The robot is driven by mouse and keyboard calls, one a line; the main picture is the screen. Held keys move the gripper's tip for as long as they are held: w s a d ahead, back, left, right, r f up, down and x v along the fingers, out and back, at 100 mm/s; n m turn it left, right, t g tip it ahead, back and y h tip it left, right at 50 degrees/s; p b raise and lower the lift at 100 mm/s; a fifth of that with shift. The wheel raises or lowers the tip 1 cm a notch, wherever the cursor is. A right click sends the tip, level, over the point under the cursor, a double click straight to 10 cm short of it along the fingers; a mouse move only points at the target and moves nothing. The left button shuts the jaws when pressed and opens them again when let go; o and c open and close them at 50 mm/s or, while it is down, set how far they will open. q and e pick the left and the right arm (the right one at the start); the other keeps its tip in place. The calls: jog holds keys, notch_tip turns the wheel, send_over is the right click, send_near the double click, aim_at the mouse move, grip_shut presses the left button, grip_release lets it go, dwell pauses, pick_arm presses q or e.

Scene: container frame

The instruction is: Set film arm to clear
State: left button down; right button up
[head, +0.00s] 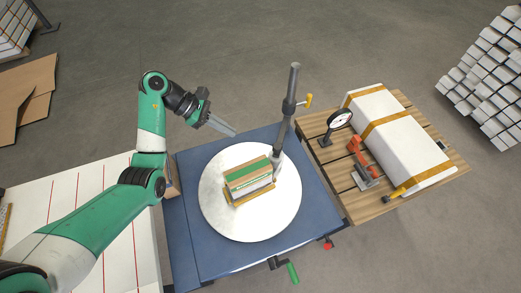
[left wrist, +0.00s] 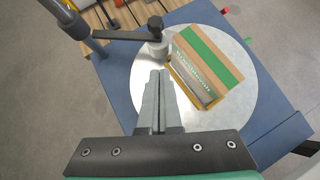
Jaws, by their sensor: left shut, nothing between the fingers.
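A grey post (head: 291,95) with a dark collar stands at the back right edge of the blue turntable base. In the left wrist view, the dark film arm (left wrist: 120,35) reaches from the post (left wrist: 84,22) to a knob above a short pale cylinder (left wrist: 157,50), over the edge of the round white turntable (left wrist: 142,75). A carton stack (head: 248,180) with a green stripe sits on the turntable, close to the cylinder. My left gripper (head: 234,133) is shut and empty, above the back edge of the turntable. In its wrist view, the fingertips (left wrist: 160,73) point towards the cylinder, apart from it.
A green crank handle (head: 293,272) sticks out in front. A white table (head: 125,240) with red lines is on the left.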

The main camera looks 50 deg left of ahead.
pick_arm(q)
jog(key=shift+a, duration=0.25)
jog(key=r+b+x, duration=0.1)
jog(key=x, duration=0.5)
jog(key=w+d+r+b+x, duration=0.1)
jog(key=b+x, duration=0.1)
jog(key=x, duration=0.5)
jog(key=shift+w+d, duration=0.2)
jog(key=shift+r, duration=0.15)
